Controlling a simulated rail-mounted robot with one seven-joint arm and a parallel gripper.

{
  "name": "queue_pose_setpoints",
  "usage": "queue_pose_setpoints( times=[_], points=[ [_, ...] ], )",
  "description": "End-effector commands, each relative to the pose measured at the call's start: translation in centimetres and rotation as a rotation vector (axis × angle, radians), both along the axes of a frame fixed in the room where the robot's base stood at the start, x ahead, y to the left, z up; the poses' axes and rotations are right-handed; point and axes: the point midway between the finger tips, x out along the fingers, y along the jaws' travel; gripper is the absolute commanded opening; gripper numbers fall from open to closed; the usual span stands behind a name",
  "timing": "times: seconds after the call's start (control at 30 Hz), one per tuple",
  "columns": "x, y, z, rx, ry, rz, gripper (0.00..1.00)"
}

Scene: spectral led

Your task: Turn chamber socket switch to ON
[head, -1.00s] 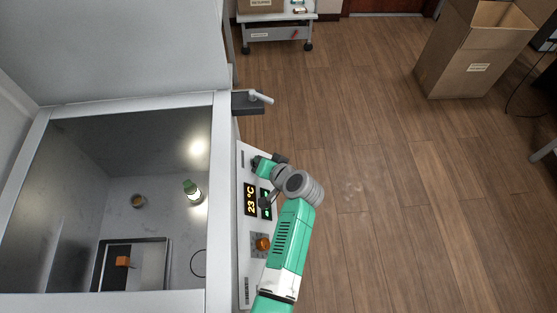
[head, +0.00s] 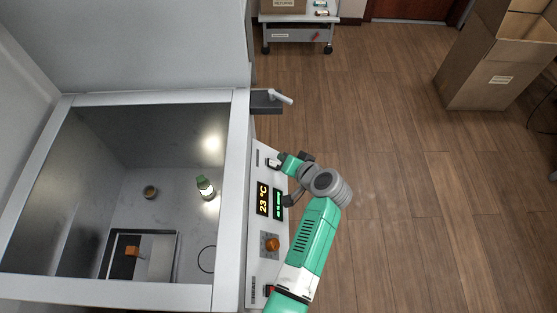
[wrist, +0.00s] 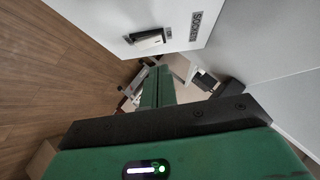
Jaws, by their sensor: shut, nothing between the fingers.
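The chamber socket switch is a rocker on the white front panel, seen large in the wrist view (wrist: 148,37) with a "SOCKET" label (wrist: 195,26) beside it. It shows small near the upper end of the panel in the head view (head: 272,163). I cannot read its ON or OFF side. My gripper (wrist: 158,84) is shut and empty, its green fingers together. In the wrist view the fingertips are apart from the switch. In the head view my gripper (head: 282,163) is just right of the switch.
The panel (head: 258,237) also carries a 23 °C display (head: 263,199), an orange knob (head: 272,244) and a red switch (head: 268,290). A handle (head: 281,96) juts out above the panel. The chamber is open, with a bottle (head: 205,188) inside.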

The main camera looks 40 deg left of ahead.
Motion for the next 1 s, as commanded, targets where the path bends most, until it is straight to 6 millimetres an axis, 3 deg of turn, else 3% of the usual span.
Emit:
queue_pose_setpoints(
  times=[0.03,0.1,0.4,1.0],
  points=[
    [-0.1,-1.1,1.7,0.003,-0.003,-0.004,0.0],
    [-0.8,-2.7,2.9,0.004,-0.005,-0.006,0.0],
    [-2.6,-7.2,6.1,0.005,-0.008,-0.006,0.0],
    [-2.8,-7.8,6.5,0.006,-0.009,-0.005,0.0]
  ],
)
